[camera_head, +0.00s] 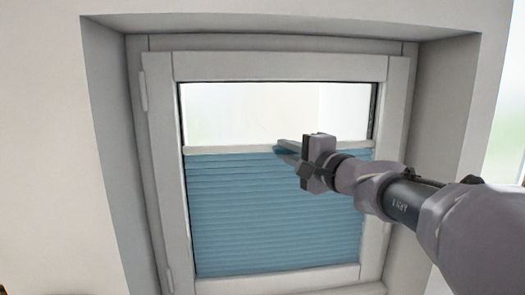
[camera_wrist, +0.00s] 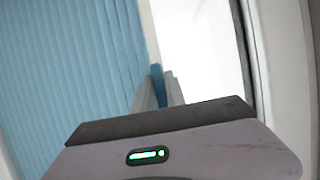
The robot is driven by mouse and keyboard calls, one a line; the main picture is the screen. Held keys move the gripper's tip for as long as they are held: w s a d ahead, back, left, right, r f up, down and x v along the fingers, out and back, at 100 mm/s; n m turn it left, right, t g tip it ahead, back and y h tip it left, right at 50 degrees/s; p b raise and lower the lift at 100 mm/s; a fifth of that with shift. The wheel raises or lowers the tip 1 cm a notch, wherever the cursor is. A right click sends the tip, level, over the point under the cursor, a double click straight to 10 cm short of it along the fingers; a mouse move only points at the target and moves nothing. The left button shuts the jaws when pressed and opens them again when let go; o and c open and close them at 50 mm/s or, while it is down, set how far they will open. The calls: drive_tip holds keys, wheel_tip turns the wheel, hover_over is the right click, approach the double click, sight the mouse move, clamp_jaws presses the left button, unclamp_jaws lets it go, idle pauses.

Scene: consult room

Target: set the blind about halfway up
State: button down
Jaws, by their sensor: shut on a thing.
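The blue pleated blind (camera_head: 270,215) covers about the lower two thirds of the window pane. Its pale top rail (camera_head: 225,149) runs across the pane, nearly level, with bare glass above it. My gripper (camera_head: 284,147) reaches in from the right and is at the rail, near its middle. In the wrist view, the blind (camera_wrist: 75,75) fills the left and the rail (camera_wrist: 151,35) runs down to my fingertips (camera_wrist: 160,80). The fingers are shut on a small blue tab (camera_wrist: 157,72) at the rail. The tab is mostly hidden by the fingers.
A pale window frame (camera_head: 160,170) surrounds the pane, set in a deep recess with side walls (camera_head: 110,140) and a top. A hinge shows on the frame's left side. Bright glass (camera_head: 250,110) lies above the rail. Another bright opening (camera_head: 512,130) is at the far right.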

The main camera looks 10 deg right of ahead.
wheel_tip(320, 180, down, 14)
drive_tip(key=b, duration=1.6)
drive_tip(key=shift+r+b, duration=0.25)
drive_tip(key=shift+b, duration=0.1)
drive_tip(key=shift+r, duration=0.1)
drive_tip(key=c, duration=1.4)
unclamp_jaws()
drive_tip(key=shift+c, duration=0.2)
drive_tip(key=b+v, duration=0.1)
drive_tip(key=v, duration=1.6)
drive_tip(key=shift+s, duration=0.2)
